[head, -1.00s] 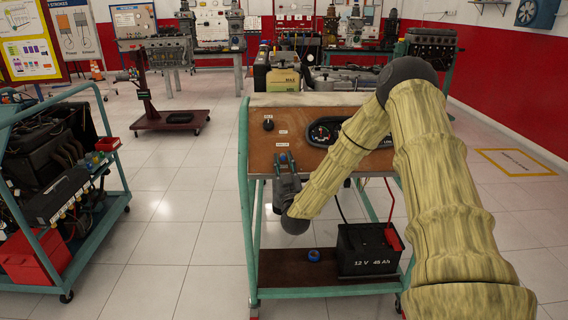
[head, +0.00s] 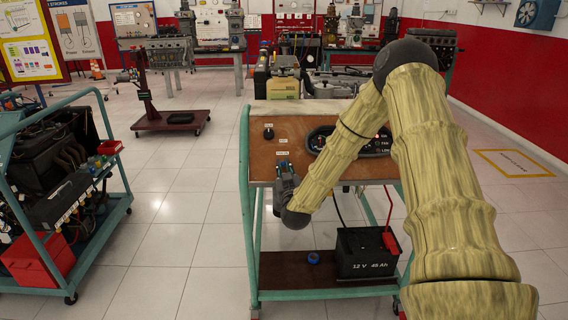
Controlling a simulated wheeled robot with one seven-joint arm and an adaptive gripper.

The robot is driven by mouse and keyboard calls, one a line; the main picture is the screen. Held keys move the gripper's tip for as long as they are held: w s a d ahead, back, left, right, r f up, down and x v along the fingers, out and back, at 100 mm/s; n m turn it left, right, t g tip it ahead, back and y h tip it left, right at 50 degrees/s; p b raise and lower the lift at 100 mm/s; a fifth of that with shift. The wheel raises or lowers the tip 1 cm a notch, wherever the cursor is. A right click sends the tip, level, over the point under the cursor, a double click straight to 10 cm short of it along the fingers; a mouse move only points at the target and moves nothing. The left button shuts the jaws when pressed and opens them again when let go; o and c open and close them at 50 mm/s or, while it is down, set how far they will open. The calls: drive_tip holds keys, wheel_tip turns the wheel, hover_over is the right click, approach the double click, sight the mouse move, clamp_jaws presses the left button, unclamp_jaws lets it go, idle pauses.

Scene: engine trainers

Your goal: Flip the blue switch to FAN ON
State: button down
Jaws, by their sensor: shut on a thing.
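The trainer's brown control panel (head: 300,160) faces up on a teal wheeled frame. My arm reaches over it from the right. My gripper (head: 284,168) is at the panel's front left edge, under a small white label. Its fingers are closed together at the blue switch, which they mostly cover. The lever's exact position and the label's words are too small to tell. A black knob (head: 268,133) sits further back on the panel. The dark gauge cluster (head: 374,146) on the right is partly behind my forearm. Its display shows FAN and LOW.
A black battery (head: 366,252) and a blue tape roll (head: 314,257) rest on the lower shelf. Another engine trainer (head: 62,190) stands at the left, with clear tiled floor between. An engine with a yellow-green part (head: 284,86) stands behind the panel.

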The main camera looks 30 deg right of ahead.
drive_tip(key=r+g+p, duration=0.1)
drive_tip(key=p, duration=0.2)
drive_tip(key=r+g+y+p, duration=0.1)
drive_tip(key=g+p, duration=0.1)
drive_tip(key=p, duration=0.1)
drive_tip(key=shift+w+d+r+g, duration=0.15)
drive_tip(key=shift+w+r+g, duration=0.05)
drive_tip(key=shift+w+g, duration=0.1)
drive_tip(key=shift+w+d+r+m+g+y+p, duration=0.1)
drive_tip(key=shift+w+r+m+g+y+p, duration=0.15)
drive_tip(key=shift+g+y+p, duration=0.45)
drive_tip(key=shift+w+d+f+g+p, duration=0.15)
drive_tip(key=shift+g+p, duration=0.45)
drive_tip(key=shift+p, duration=0.6)
drive_tip(key=shift+y, duration=0.3)
drive_tip(key=c, duration=1.6)
unclamp_jaws()
drive_tip(key=v, duration=1.2)
